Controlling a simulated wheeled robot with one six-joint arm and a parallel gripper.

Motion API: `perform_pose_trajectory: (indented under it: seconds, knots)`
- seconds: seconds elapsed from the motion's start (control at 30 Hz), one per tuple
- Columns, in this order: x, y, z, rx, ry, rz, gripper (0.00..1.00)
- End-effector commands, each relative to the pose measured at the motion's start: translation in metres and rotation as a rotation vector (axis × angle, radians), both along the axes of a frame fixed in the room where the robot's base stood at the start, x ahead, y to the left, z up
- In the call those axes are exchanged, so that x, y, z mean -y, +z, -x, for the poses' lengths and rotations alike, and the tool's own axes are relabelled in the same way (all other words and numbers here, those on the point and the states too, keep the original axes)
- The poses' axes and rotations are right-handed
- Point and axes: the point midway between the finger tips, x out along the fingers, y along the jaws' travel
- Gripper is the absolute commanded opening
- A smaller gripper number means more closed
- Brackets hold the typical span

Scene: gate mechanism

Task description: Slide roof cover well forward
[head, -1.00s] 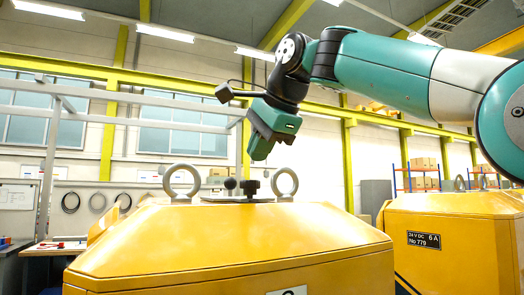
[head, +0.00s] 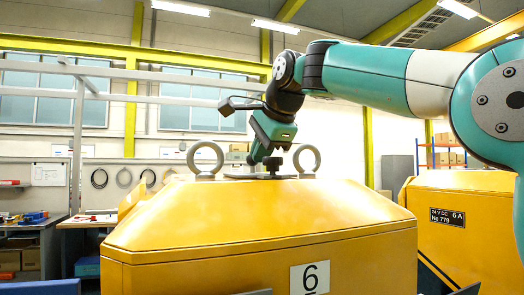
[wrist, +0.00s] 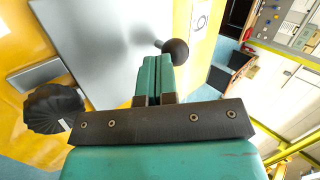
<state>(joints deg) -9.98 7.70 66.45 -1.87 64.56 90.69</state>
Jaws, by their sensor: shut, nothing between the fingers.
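The roof cover (head: 240,177) is a thin grey plate on top of the yellow housing (head: 250,225); it fills much of the upper left of the wrist view (wrist: 105,35).
Two grey lifting eyes, left (head: 205,160) and right (head: 306,160), stand upright on either side of the cover. A second yellow housing (head: 465,215) is at the right. A workbench (head: 85,222) stands at the back left.

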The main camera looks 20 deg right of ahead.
Motion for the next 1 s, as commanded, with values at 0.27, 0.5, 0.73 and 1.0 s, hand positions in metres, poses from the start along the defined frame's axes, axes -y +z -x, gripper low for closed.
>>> perform_pose_trajectory:
  seconds: [0.27,0.5,0.73,1.0]
  knots:
    - [0.0,0.009,-0.05,-0.006,-0.001,0.001,0.0]
    - [0.0,0.005,-0.086,-0.003,-0.001,0.0,0.0]
    - [0.0,0.001,-0.093,0.003,-0.001,-0.002,0.0]
    - [0.001,0.0,-0.093,0.005,-0.003,-0.002,0.0]
